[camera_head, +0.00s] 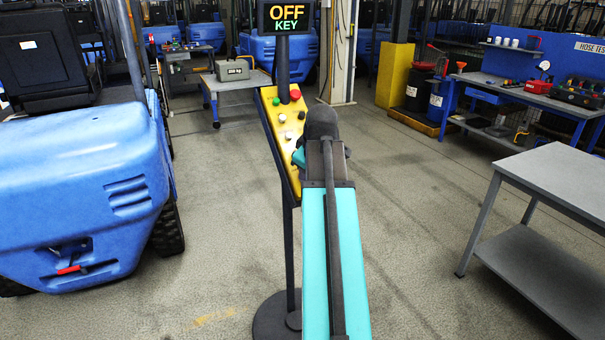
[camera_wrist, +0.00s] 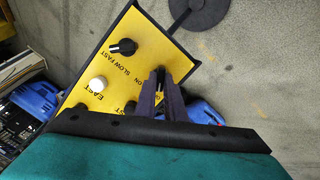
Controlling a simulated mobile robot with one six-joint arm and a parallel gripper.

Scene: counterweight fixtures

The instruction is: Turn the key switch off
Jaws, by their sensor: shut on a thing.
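The yellow control panel (camera_head: 272,125) stands on a dark post, with a sign (camera_head: 286,18) above it reading "OFF KEY". In the wrist view the panel (camera_wrist: 88,62) shows a black "SLOW FAST" knob (camera_wrist: 123,47) and a white "EAST" button (camera_wrist: 98,84). My gripper (camera_wrist: 161,72) is at the panel's lower right corner beside the label "ON", with its fingers shut on the key switch. The key switch is mostly hidden between the fingers, so its angle cannot be told. In the head view my arm hides the fingertips and this part of the panel.
A red button (camera_head: 295,94) and a green button (camera_head: 276,101) sit higher on the panel. A blue vehicle (camera_head: 85,195) stands at the left. A grey table (camera_head: 560,180) stands at the right. The floor around the post's round base (camera_head: 272,318) is clear.

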